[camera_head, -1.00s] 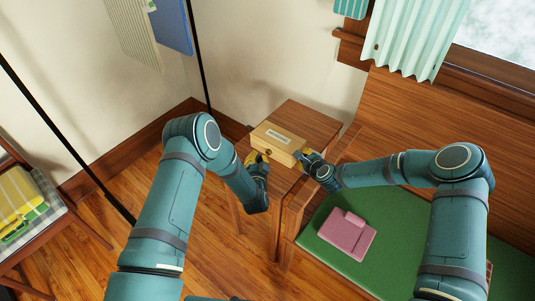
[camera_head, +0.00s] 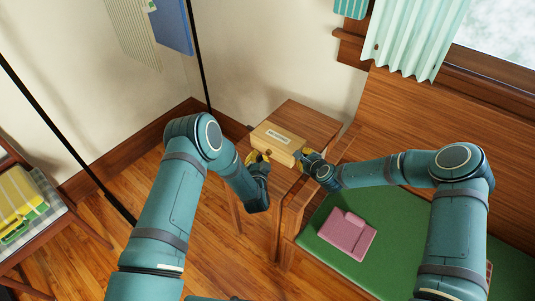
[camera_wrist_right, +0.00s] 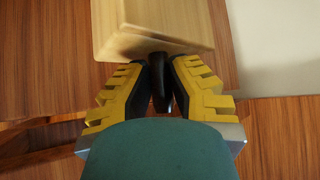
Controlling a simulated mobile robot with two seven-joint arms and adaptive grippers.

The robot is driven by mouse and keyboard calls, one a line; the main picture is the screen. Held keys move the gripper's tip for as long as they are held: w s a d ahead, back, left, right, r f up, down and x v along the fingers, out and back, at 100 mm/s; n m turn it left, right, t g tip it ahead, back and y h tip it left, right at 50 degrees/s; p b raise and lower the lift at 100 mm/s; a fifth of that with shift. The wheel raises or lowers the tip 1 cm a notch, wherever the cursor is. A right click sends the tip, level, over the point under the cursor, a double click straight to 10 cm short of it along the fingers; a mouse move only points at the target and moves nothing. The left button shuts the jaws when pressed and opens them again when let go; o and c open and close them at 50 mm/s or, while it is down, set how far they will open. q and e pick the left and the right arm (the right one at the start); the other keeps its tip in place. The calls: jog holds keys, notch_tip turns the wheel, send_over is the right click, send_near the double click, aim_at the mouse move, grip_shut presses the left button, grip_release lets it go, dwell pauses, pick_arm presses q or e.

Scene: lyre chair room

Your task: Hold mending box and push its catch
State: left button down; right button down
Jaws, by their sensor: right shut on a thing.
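The mending box (camera_head: 278,142) is a pale wooden box with a light label on its top. It sits on a small wooden side table (camera_head: 312,122). My right gripper (camera_wrist_right: 160,82) is shut on a dark handle (camera_wrist_right: 158,56) at the box's end; in the head view the right gripper (camera_head: 304,158) is at the box's right end. My left gripper (camera_head: 259,158) is close to the box's near face, by a small dark spot (camera_head: 268,152) that may be the catch. Its fingers are too small to tell open from shut, and contact is unclear.
A wooden bench with a green cushion (camera_head: 330,262) stands right of the table, with a pink folded thing (camera_head: 347,235) on it. A chair with a yellow item (camera_head: 20,197) is at far left. A thin black pole (camera_head: 199,55) rises behind. Floor between is clear.

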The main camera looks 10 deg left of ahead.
pick_arm(q)
jog(key=shift+w+d, duration=0.2)
jog(key=shift+w+d+r, duration=0.5)
jog(key=shift+w+r, duration=0.05)
jog(key=shift+w, duration=0.15)
dwell(1.6)
jog(key=shift+s, duration=0.1)
jog(key=shift+a+r, duration=0.1)
jog(key=shift+s, duration=0.1)
dwell(0.4)
jog(key=shift+s+a, duration=0.35)
jog(key=shift+s, duration=0.4)
jog(key=shift+s+a+f, duration=0.2)
jog(key=shift+s+a, duration=0.35)
jog(key=shift+s, duration=0.3)
jog(key=shift+s+a+f, duration=0.15)
jog(key=shift+s+a, duration=0.4)
jog(key=shift+s, duration=0.25)
